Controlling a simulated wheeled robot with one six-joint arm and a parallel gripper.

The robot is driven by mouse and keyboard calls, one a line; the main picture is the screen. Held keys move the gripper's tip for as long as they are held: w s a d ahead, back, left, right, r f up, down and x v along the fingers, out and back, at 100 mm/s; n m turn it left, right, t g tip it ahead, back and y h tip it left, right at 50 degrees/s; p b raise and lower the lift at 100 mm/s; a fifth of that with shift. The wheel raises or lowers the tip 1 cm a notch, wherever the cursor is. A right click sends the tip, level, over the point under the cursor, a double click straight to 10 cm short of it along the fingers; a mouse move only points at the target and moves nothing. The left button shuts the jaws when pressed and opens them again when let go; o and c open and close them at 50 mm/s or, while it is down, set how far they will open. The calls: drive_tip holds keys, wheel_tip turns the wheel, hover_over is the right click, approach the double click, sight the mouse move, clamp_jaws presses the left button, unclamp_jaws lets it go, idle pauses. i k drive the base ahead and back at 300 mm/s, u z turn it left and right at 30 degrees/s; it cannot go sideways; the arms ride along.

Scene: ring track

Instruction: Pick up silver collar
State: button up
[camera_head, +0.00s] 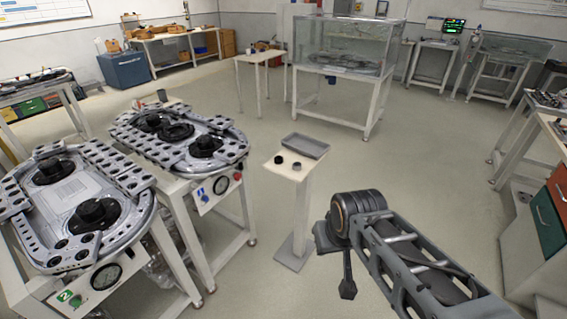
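I cannot make out a clearly silver collar. A small pedestal stand (283,171) in the middle of the floor bears two small round dark pieces, one to the left (278,160) and one to the right (297,166). They are too small to tell whether either is the collar. My arm reaches in from the lower right, and its joint is right of the stand and nearer to me. Dark parts at the arm's end, perhaps my gripper (347,284), hang below that joint. The fingers cannot be made out, and I see nothing held.
A shallow grey tray (305,146) lies on the back of the stand. Two ring-track tables, a near one (75,190) and a farther one (180,150), stand at left. A glass case (345,45) stands behind. Benches line the right side. The floor around the stand is open.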

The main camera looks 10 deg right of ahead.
sight(296, 165)
drive_tip(key=z, duration=0.55)
drive_tip(key=i, duration=1.45)
drive_tip(key=u, duration=2.75)
